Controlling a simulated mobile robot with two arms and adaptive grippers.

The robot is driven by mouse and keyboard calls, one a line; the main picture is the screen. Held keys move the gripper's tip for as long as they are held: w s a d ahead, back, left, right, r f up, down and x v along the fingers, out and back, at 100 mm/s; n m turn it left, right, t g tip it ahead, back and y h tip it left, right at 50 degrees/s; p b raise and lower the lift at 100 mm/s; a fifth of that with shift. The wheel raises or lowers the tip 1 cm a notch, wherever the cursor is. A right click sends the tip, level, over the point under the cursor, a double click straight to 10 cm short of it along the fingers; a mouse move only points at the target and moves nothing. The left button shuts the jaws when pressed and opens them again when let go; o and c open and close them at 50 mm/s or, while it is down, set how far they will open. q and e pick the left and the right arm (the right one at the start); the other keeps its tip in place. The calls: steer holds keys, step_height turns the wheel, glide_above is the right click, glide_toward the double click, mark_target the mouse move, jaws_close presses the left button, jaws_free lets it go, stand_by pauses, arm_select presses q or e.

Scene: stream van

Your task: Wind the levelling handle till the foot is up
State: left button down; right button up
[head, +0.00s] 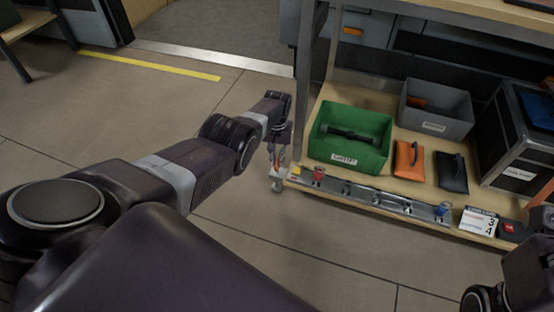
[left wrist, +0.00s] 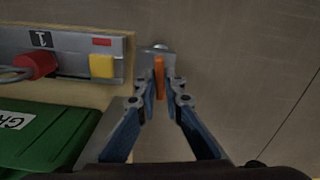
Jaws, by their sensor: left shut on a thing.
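The levelling handle is a small upright orange grip (left wrist: 159,78) at the left end of the low shelf, beside a grey metal bracket. My left gripper (left wrist: 158,82) is shut on it, with a blue-grey finger on each side. In the head view this gripper (head: 279,160) reaches down to the shelf's left corner, and its fingers partly hide the handle. A small pale round foot (head: 278,185) shows just below that corner, close to the floor; I cannot tell whether it touches.
The shelf's front rail (head: 385,199) carries a red fitting (head: 319,174), a yellow block (left wrist: 102,66) and a blue fitting (head: 442,209). A green crate (head: 378,153), grey bin (head: 458,128), orange pouch (head: 404,162) and black pouch (head: 452,172) stand behind it. Floor in front is clear.

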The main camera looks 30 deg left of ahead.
mark_target(277, 161)
arm_select(q)
steer(key=n, duration=0.4)
steer(key=shift+n, duration=2.2)
steer(key=c, duration=2)
jaws_free()
steer(key=shift+c, duration=0.2)
steer(key=shift+w+r, duration=0.1)
steer(key=shift+r, duration=0.6)
step_height(277, 161, up, 11)
steer(key=shift+f, duration=0.2)
